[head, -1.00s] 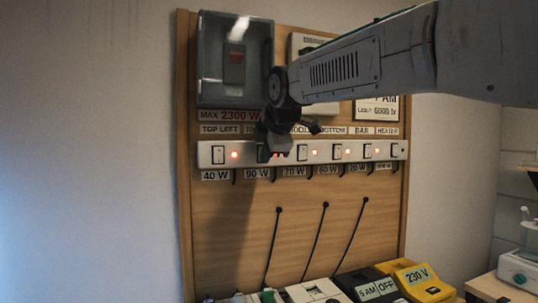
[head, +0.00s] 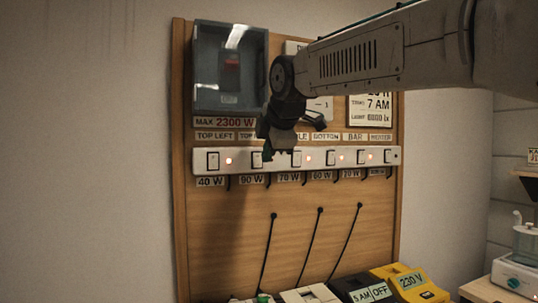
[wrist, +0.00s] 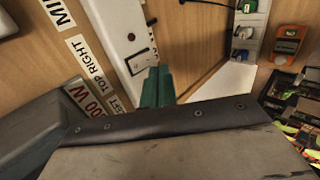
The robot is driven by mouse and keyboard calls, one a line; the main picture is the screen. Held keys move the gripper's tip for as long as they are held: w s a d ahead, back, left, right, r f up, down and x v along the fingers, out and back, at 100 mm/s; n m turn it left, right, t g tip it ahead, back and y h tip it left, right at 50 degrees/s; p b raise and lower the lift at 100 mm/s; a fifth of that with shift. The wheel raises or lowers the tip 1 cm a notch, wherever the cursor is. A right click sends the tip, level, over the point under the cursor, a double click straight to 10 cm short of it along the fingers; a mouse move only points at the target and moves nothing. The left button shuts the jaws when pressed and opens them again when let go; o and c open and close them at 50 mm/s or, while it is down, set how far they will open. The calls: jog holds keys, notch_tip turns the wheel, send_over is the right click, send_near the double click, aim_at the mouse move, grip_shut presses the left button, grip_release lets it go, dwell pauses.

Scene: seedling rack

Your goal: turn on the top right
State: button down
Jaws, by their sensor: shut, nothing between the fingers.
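The white switch strip (head: 240,161) runs across the wooden board under a row of name labels. The top right switch (head: 257,160) is second from the left, above the 90 W label. It shows in the wrist view (wrist: 138,62) beside the TOP RIGHT label (wrist: 88,60). Its small lamp (wrist: 130,37) looks dark in the wrist view; in the head view my gripper hides that spot. My gripper (head: 268,155) is shut and empty, its green fingertips (wrist: 157,86) just beside this switch. I cannot tell whether they touch it.
The top left lamp (head: 229,161) and middle lamp (head: 307,159) glow red, as do others farther right. A grey box (head: 230,70) marked MAX 2300 W hangs above. Black cables run down to devices below, including a yellow 230 V box (head: 411,283).

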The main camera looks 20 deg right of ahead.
jog(key=v, duration=0.9)
jog(key=shift+r, duration=0.4)
jog(key=shift+a+f, duration=0.15)
jog(key=shift+s+f, duration=0.15)
jog(key=shift+f, duration=0.4)
send_near(258, 160)
jog(key=shift+s+f+x, duration=0.15)
jog(key=shift+f+x, duration=0.05)
jog(key=shift+x, duration=1.05)
jog(key=shift+s+f+x, duration=0.2)
jog(key=shift+x, duration=1)
jog(key=shift+s+f+x, duration=0.15)
jog(key=shift+f+x, duration=0.05)
jog(key=shift+x, duration=1.05)
